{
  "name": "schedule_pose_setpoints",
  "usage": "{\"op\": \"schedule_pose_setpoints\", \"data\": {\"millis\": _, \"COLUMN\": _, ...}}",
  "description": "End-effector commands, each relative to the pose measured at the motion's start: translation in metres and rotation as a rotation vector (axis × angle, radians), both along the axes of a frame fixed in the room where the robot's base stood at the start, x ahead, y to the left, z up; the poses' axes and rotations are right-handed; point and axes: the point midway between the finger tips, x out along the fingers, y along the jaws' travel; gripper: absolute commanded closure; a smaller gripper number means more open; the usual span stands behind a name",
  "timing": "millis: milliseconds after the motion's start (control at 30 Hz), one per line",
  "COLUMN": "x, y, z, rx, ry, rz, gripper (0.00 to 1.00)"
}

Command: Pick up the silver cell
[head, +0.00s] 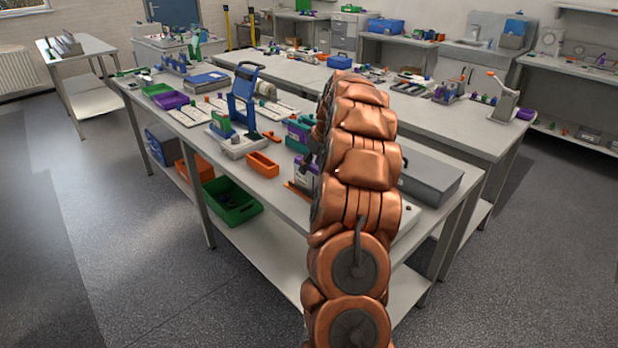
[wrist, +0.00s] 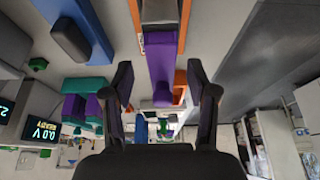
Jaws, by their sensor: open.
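In the wrist view my gripper (wrist: 160,88) is open, with its two dark fingers spread apart. Between and beyond the fingers is a purple block (wrist: 161,60) with a grey, silver-looking piece (wrist: 159,12) at its upper end, flanked by orange strips. I cannot tell for sure whether this grey piece is the silver cell. Nothing is visibly held between the fingers. In the head view my copper-coloured arm hides much of the bench's near right end, and the gripper (head: 309,158) shows only as a dark part at the arm's left side.
In the wrist view, a display reading 0.0 V (wrist: 42,129) and purple-and-teal blocks (wrist: 82,105) lie left; a large grey box (wrist: 255,60) lies right. In the head view, an orange bin (head: 263,164) and a blue-handled press (head: 242,100) stand on the bench (head: 225,172).

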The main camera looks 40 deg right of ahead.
Motion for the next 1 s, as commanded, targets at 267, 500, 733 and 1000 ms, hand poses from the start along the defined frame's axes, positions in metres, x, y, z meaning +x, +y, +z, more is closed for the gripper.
{"op": "schedule_pose_setpoints", "data": {"millis": 267, "x": 0.009, "y": 0.003, "z": -0.029, "rx": 0.001, "ry": 0.002, "rz": 0.000, "gripper": 0.42}}
{"op": "schedule_pose_setpoints", "data": {"millis": 500, "x": 0.010, "y": 0.002, "z": -0.032, "rx": -0.001, "ry": 0.000, "rz": 0.000, "gripper": 0.42}}
{"op": "schedule_pose_setpoints", "data": {"millis": 733, "x": 0.010, "y": 0.002, "z": -0.032, "rx": 0.000, "ry": 0.001, "rz": 0.000, "gripper": 0.66}}
{"op": "schedule_pose_setpoints", "data": {"millis": 1000, "x": 0.010, "y": 0.002, "z": -0.032, "rx": 0.000, "ry": 0.001, "rz": 0.000, "gripper": 0.94}}
